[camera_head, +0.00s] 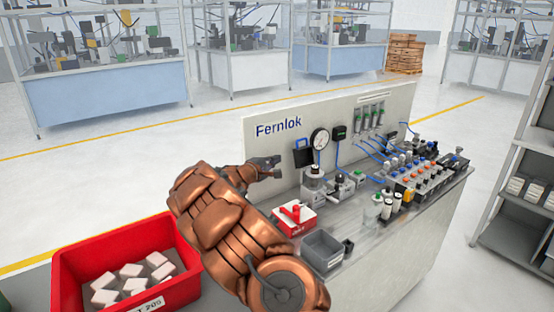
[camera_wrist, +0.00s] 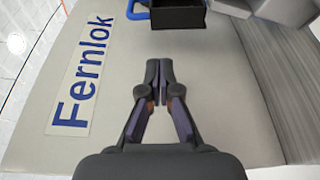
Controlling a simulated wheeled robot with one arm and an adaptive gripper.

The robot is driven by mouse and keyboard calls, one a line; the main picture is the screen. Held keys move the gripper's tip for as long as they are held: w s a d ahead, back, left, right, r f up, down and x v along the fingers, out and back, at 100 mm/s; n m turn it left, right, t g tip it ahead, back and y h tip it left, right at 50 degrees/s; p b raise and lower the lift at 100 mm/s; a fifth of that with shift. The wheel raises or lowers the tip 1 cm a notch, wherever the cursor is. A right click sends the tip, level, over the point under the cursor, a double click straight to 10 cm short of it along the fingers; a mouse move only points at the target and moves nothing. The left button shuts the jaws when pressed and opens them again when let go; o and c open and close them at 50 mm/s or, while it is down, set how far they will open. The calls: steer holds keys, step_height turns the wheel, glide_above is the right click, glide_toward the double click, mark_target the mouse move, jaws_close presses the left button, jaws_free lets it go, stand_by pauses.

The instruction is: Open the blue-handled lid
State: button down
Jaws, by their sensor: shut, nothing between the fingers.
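A small black box-like part (camera_head: 304,157) sits against the upright Fernlok panel. In the wrist view the black part (camera_wrist: 178,18) is cut off by the top edge, with a blue handle (camera_wrist: 137,11) at its left side. I cannot tell from these frames how far its lid is open. My gripper (camera_head: 279,168) is in front of the panel, left of the black part and apart from it. In the wrist view my gripper (camera_wrist: 159,68) has its fingertips together, with nothing between them, below the black part in the picture.
A pressure gauge (camera_head: 319,139), blue tubes and fittings crowd the panel and bench right of the black part. A red-and-white box (camera_head: 293,219) and a grey bin (camera_head: 322,250) stand on the bench. A red crate (camera_head: 84,263) holds several pale blocks at left.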

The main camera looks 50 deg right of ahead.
steer(key=d+p, duration=0.3)
steer(key=d, duration=0.5)
steer(key=shift+w+d+f, duration=0.15)
steer(key=shift+w+f, duration=0.05)
steer(key=shift+f, duration=0.15)
steer(key=m+b, duration=0.1)
steer(key=b, duration=0.5)
steer(key=shift+s, duration=0.25)
steer(key=m+b, duration=0.1)
steer(key=b, duration=0.4)
steer(key=shift+s+r+h, duration=0.25)
steer(key=shift+s+h, duration=0.05)
steer(key=shift+h, duration=0.1)
steer(key=shift+a+r+b, duration=0.2)
steer(key=shift+r+b, duration=0.05)
steer(key=shift+b, duration=0.25)
steer(key=a+b, duration=0.5)
steer(key=a, duration=0.5)
steer(key=shift+s+r, duration=0.15)
steer(key=shift+s, duration=0.25)
